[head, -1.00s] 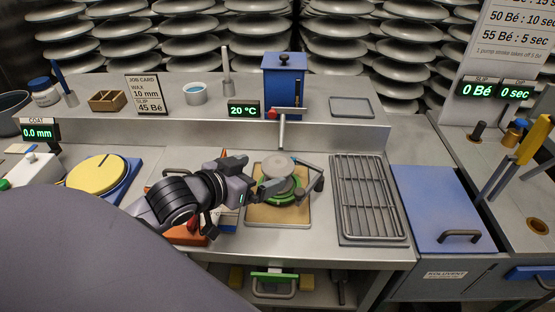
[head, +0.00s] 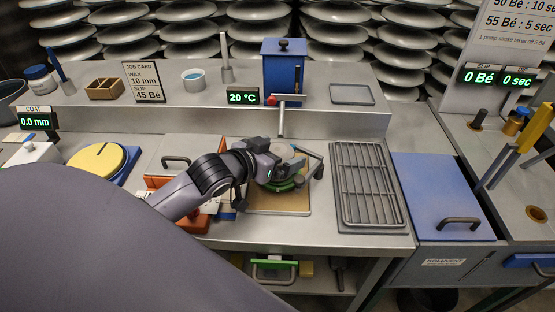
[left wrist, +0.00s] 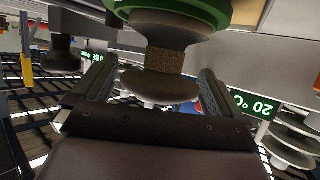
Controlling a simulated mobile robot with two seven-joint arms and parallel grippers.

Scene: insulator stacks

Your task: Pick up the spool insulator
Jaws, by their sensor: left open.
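The spool insulator (head: 286,153) stands on a green ring (head: 291,185) over a tan board, partly hidden behind my left gripper (head: 277,171) in the head view. In the left wrist view, which looks upside down, the insulator's brown rough neck and smooth rounded flange (left wrist: 158,86) show against the green ring (left wrist: 190,12). My left gripper (left wrist: 157,72) is open, with one finger on each side of the insulator. Gaps seem to show between the fingers and the flange; contact cannot be told. My right gripper is not in view.
A metal grate (head: 369,188) and a blue lid (head: 440,196) lie to the right. A blue tank (head: 283,68) stands behind on the raised shelf. A yellow disc (head: 97,160) and an orange holder (head: 194,223) are to the left. A dark handle stands close right of the insulator.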

